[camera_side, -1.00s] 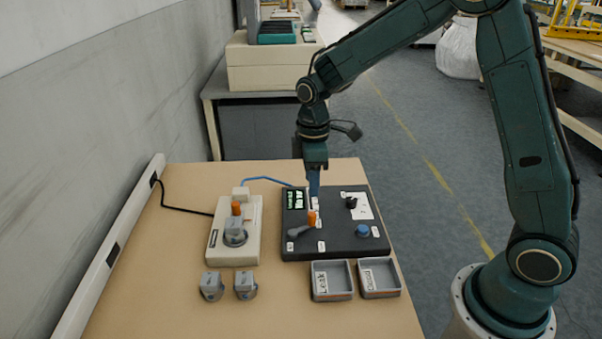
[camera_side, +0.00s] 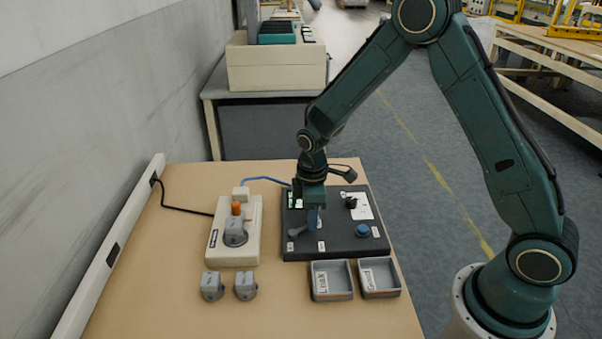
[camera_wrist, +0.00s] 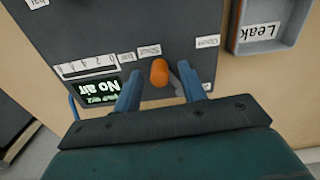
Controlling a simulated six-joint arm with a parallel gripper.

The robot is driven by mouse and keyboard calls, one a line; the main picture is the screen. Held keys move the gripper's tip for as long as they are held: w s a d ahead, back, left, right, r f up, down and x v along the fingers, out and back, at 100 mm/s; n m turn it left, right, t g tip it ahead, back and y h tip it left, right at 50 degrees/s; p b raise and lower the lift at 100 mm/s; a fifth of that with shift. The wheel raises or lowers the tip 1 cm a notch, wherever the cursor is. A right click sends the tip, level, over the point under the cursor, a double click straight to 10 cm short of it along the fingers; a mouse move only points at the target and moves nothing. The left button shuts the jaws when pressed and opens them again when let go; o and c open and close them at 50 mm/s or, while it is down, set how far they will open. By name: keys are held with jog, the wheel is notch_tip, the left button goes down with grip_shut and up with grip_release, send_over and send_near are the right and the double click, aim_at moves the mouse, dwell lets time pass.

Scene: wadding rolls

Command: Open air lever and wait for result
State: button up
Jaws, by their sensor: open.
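The air lever is grey with an orange knob (camera_wrist: 160,72). In the side view its grey hub (camera_side: 297,230) shows on the dark control box (camera_side: 340,245), and the knob is hidden behind my gripper. My gripper (camera_side: 314,215) is low over the box. In the wrist view its two blue fingers stand apart, one on each side of the knob; I cannot tell whether they touch it. The knob is close to the "Shut" label (camera_wrist: 149,51); the "Open" label (camera_wrist: 208,41) is farther right. The green display (camera_wrist: 92,97) reads "No air".
A beige fixture (camera_side: 224,250) holds a grey part with an orange handle, left of the box. Two loose grey parts (camera_side: 212,287) lie in front of it. The Leak tray (camera_side: 332,293) and a second tray (camera_side: 380,291) stand in front of the box. A blue hose (camera_side: 265,179) runs behind.

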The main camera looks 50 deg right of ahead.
jog(key=shift+c, duration=0.4)
grip_shut()
jog(key=shift+s+m, duration=0.15)
jog(key=shift+m, duration=0.25)
jog(key=shift+s+a+m, duration=0.2)
jog(key=shift+s+m, duration=0.2)
jog(key=shift+m, duration=0.4)
jog(key=m, duration=0.1)
jog(key=s+a+m, duration=0.1)
jog(key=m, duration=0.1)
jog(key=shift+s, duration=0.15)
jog(key=m, duration=0.2)
jog(key=s+a+m, duration=0.1)
jog(key=m, duration=0.1)
jog(key=shift+a, duration=0.1)
jog(key=shift+s+a+m, duration=0.1)
jog(key=shift+a+m, duration=0.2)
jog(key=shift+m, duration=0.35)
jog(key=shift+s+a+m, duration=0.1)
jog(key=shift+a+m, duration=0.15)
jog(key=shift+m, duration=0.4)
